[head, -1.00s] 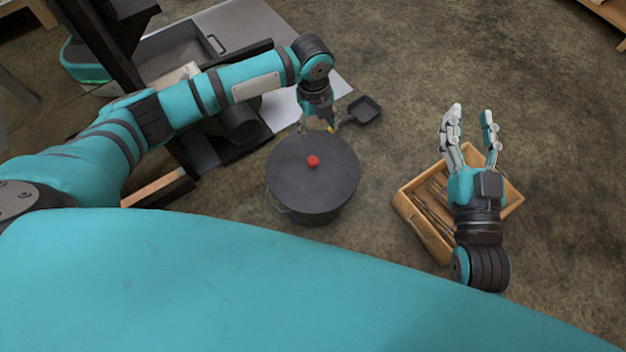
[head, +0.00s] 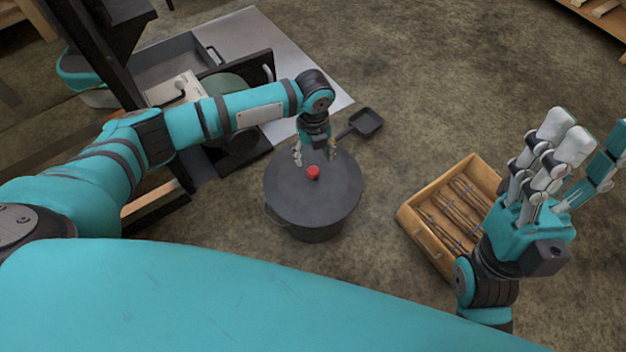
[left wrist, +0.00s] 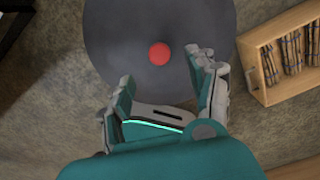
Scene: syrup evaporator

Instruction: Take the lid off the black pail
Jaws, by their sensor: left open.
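The black pail (head: 316,230) stands on the floor in the middle of the head view, with its dark round lid (head: 335,195) on top. A red knob (head: 313,173) sits at the lid's centre; it also shows in the left wrist view (left wrist: 159,53). My left gripper (head: 314,161) is open above the far part of the lid, close to the knob. In the left wrist view its fingers (left wrist: 163,72) are spread, with the knob just beyond the gap between them.
A wooden crate (head: 423,240) with bundled sticks lies right of the pail. A small dark pan (head: 366,122) lies behind the pail. The evaporator's grey metal top (head: 240,32) is at the upper left. Floor between pail and crate is clear.

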